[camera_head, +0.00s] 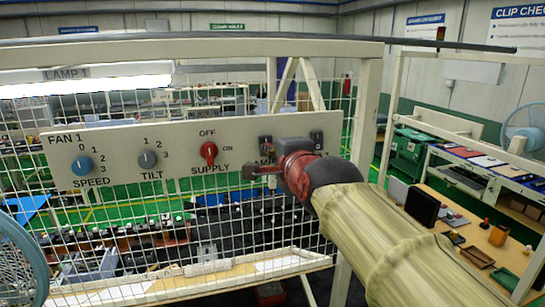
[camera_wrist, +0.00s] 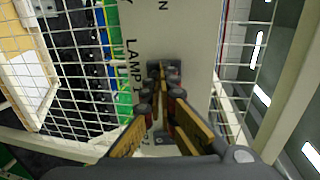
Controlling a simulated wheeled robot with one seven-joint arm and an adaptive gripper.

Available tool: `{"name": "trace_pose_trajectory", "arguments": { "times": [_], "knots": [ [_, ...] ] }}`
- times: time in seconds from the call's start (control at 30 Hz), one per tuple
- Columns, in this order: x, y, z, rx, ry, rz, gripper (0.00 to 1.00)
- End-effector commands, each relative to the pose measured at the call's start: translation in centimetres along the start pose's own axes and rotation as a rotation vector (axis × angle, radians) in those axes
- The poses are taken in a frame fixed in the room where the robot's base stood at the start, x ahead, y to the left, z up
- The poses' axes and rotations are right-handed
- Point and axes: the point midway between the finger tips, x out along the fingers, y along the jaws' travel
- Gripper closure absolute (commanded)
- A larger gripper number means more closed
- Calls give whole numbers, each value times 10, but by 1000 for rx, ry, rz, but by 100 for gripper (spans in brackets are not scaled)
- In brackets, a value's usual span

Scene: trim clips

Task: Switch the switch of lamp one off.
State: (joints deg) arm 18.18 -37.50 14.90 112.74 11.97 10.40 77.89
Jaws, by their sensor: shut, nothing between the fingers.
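The grey control panel (camera_head: 122,165) is fixed on a white wire-mesh frame. The lamp one switch (camera_head: 265,142) is a small dark rocker above a partly covered label. In the wrist view this switch (camera_wrist: 163,68) is beside the "LAMP 1" lettering, just beyond the fingertips. My gripper (camera_head: 250,172) is shut and empty in front of the panel, just below and left of that switch in the head view. In the wrist view my gripper (camera_wrist: 158,90) overlaps the switch's lower edge; I cannot tell whether it touches. The tube under the LAMP 1 sign (camera_head: 86,78) glows white.
A second dark switch (camera_head: 317,138) is to the right, close above my wrist. The red supply knob (camera_head: 209,151), tilt knob (camera_head: 148,159) and blue speed knob (camera_head: 82,166) are to the left. A frame post (camera_head: 366,110) stands right of the panel.

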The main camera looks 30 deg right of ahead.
Motion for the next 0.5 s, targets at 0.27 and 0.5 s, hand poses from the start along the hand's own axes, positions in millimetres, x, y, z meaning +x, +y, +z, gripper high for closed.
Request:
{"name": "trace_pose_trajectory", "arguments": {
  "times": [0.27,0.5],
  "knots": [
    [6,9,0,-1,0,-66,100],
    [9,10,0,-1,0,-117,100]
  ]
}}
